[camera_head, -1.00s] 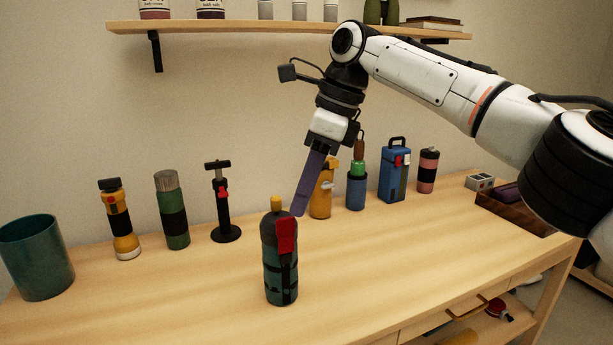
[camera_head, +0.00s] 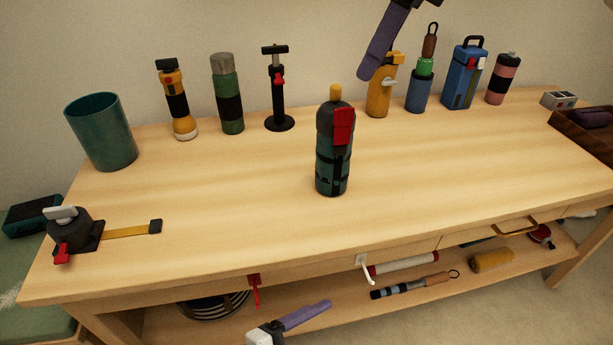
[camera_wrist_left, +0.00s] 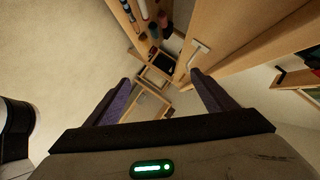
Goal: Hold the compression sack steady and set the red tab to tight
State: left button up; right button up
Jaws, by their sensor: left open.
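The compression sack appears to be the upright dark teal and black cylinder (camera_head: 326,175) with a yellow top, standing mid-table in the head view. Its red tab (camera_head: 343,126) lies high on the side facing me, above a black strap. My right gripper (camera_head: 376,62) hangs above and right of the sack, apart from it. Its purple fingers overlap, so its opening is unclear. My left gripper (camera_head: 300,318) is low in front of the table, well below the sack. In the left wrist view its two purple fingers (camera_wrist_left: 162,88) are spread with nothing between them.
A green cup (camera_head: 100,135) and a tape-measure-like tool (camera_head: 75,235) are at the left. Several bottles and tools line the back, including a blue box (camera_head: 464,80). A wooden tray (camera_head: 580,135) is far right. The lower shelf holds loose items. Table around the sack is clear.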

pick_arm(q)
jog(key=w+d+r+n+t+h, duration=0.1)
jog(key=w+d+r+n+t, duration=0.1)
jog(key=w+r, duration=0.5)
jog(key=w+d+r+n+t+h, duration=0.15)
jog(key=w+r, duration=0.25)
jog(key=r, duration=0.6)
jog(key=n+t+y, duration=0.3)
jog(key=n+y, duration=0.1)
jog(key=n, duration=0.7)
send_near(334, 148)
jog(key=w+f, duration=0.2)
jog(key=w, duration=0.2)
jog(key=shift+w+d, duration=0.15)
jog(key=shift+d, duration=0.05)
jog(key=x, duration=0.9)
jog(key=shift+w+f, duration=0.1)
jog(key=shift+f, duration=0.2)
